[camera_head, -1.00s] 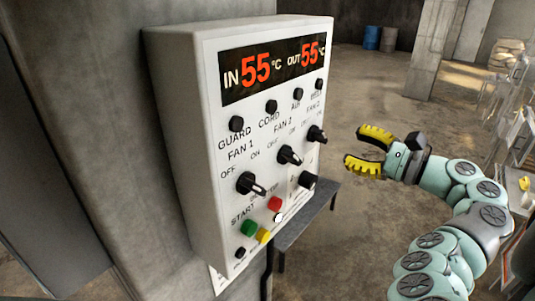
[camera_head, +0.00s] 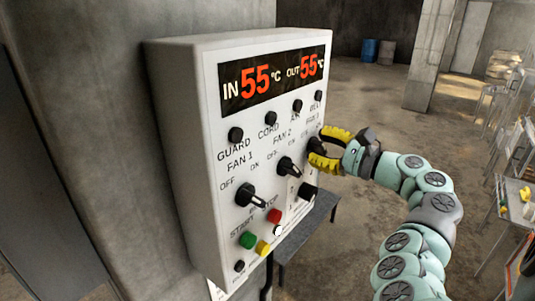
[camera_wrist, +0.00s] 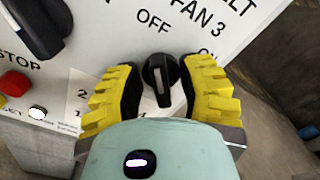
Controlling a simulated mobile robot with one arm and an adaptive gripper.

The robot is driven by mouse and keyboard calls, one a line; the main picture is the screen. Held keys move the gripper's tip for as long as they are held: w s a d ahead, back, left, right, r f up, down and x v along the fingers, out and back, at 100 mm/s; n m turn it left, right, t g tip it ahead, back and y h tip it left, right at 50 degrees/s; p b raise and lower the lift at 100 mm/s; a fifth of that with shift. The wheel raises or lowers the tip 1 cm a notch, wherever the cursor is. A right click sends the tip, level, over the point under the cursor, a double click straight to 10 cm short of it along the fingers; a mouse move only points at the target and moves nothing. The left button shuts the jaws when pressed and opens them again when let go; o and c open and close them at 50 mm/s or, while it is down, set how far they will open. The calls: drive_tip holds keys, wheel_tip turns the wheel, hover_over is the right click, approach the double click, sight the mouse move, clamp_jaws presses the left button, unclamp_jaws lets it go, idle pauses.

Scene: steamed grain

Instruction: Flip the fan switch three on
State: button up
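The fan 3 switch is a black rotary knob (camera_wrist: 160,76) with a pale pointer mark, below the OFF label and the FAN 3 print. In the head view this knob (camera_head: 315,145) is at the right edge of the panel, partly behind the fingers. My gripper (camera_head: 321,148) is at the panel with its yellow fingers above and below the knob. In the wrist view my gripper (camera_wrist: 158,90) is open, one finger on each side of the knob, with narrow gaps. I cannot tell whether either finger touches it.
The white control box (camera_head: 180,130) is on a concrete pillar. The fan 2 knob (camera_head: 289,167) and fan 1 knob (camera_head: 250,196) are to the left. A black knob (camera_head: 307,191) is below, with a red button (camera_head: 274,216) lower left. A grey table (camera_head: 308,235) stands under the box.

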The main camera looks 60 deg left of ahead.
clamp_jaws()
drive_tip(key=shift+r+m+p, duration=0.15)
drive_tip(key=shift+m+p, duration=0.25)
drive_tip(key=shift+p, duration=0.15)
drive_tip(key=shift+w+r+m+p, duration=0.1)
drive_tip(key=shift+r+m+p, duration=0.05)
drive_tip(key=shift+m+p, duration=0.95)
drive_tip(key=m+p, duration=0.2)
drive_tip(key=p, duration=0.1)
drive_tip(key=m+p, duration=0.1)
drive_tip(key=m, duration=0.1)
drive_tip(key=m+p, duration=0.2)
drive_tip(key=shift+w+m, duration=0.2)
drive_tip(key=shift+m, duration=0.2)
drive_tip(key=shift+f+m, duration=0.25)
drive_tip(key=shift+m, duration=0.95)
drive_tip(key=shift+a+f+m, duration=0.1)
drive_tip(key=shift+m, duration=1.8)
